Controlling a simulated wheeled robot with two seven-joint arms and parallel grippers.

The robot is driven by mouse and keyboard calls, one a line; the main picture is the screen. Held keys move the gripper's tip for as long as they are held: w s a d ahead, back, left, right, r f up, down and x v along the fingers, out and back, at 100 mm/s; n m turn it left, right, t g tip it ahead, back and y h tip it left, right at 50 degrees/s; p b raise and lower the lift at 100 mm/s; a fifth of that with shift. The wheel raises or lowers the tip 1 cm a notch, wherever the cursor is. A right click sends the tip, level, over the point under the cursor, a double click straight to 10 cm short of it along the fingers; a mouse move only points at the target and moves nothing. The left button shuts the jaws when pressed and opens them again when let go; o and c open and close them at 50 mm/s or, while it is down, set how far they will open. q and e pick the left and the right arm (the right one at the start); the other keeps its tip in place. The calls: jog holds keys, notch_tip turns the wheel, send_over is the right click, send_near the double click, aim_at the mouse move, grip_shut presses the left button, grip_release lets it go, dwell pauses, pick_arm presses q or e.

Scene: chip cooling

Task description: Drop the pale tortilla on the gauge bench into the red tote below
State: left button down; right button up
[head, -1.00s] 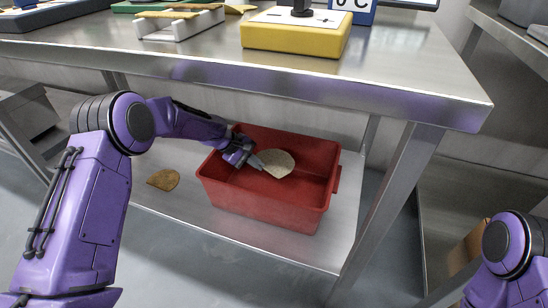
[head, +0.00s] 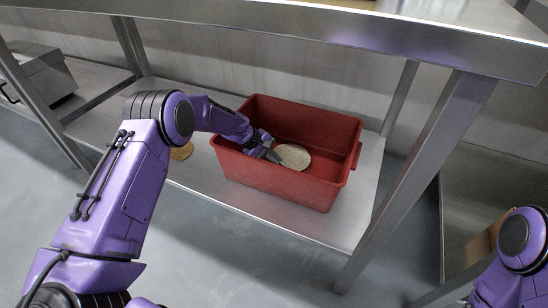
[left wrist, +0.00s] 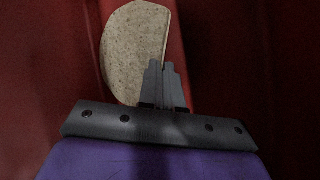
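The pale tortilla (head: 293,156) is inside the red tote (head: 255,172) on the lower shelf. My left gripper (head: 272,155) reaches down into the tote, with its fingertips at the tortilla's left edge. In the left wrist view the gripper's fingers (left wrist: 164,80) are close together at the tortilla's edge, and the tortilla (left wrist: 132,50) shows flat with red tote walls around it. The fingers appear shut on the tortilla. My right gripper is out of view; only part of my right arm shows at the lower right.
The lower shelf (head: 340,222) holds the tote, with a brown tortilla (head: 182,152) lying left of it, partly behind my left arm. The bench top (head: 400,28) overhangs the tote. A table leg (head: 420,165) stands to its right. A grey metal box (head: 40,72) is at the far left.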

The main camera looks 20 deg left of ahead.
pick_arm(q)
jog(key=shift+f, duration=0.35)
jog(key=c, duration=1.3)
grip_release()
jog(key=shift+c, duration=0.2)
jog(key=shift+r, duration=0.1)
jog(key=p+v, duration=0.5)
jog(key=v, duration=0.8)
jog(key=shift+d, duration=0.25)
jog(key=shift+r, duration=0.1)
